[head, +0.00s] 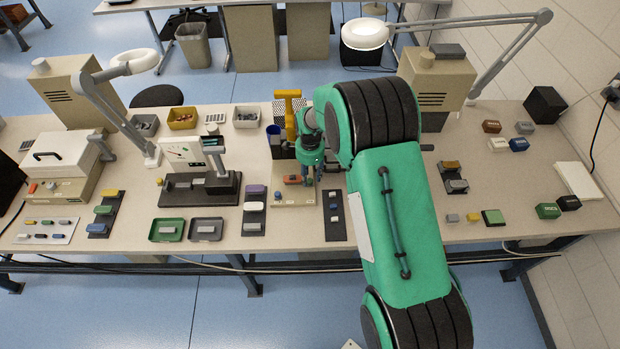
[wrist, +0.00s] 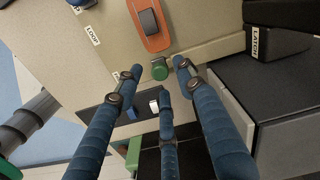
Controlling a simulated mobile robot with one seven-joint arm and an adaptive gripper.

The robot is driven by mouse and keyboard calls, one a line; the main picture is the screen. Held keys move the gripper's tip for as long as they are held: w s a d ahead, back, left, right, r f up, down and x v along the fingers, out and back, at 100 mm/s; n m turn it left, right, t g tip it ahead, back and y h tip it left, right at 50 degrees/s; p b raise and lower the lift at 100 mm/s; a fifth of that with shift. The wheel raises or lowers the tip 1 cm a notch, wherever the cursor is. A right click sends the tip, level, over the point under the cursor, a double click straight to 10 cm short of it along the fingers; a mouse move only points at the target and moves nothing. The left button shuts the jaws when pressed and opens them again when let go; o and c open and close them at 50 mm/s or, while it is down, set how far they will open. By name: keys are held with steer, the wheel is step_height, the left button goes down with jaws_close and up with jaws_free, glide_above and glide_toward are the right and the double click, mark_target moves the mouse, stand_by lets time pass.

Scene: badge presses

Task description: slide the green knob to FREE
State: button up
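The green knob (wrist: 160,69) shows in the wrist view as a short round piece at the edge of a beige press panel (wrist: 200,25), near an orange slotted plate (wrist: 150,25). My gripper (wrist: 157,82) has its blue fingers spread, with fingertips to the left, right and below the knob; I cannot tell whether any touches it. In the head view my gripper (head: 312,178) points down over the beige press base (head: 292,198), and the knob is hard to make out there. A label reads LATCH (wrist: 255,42), another seems to read LOOP (wrist: 92,36). No FREE label is legible.
A dark strip with small pieces (head: 334,214) lies right of the press base. A yellow lever press (head: 288,105) stands behind. Another dark tray with pieces (head: 254,211) lies to the left.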

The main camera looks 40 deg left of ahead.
steer(key=shift+f, duration=0.8)
jaws_close()
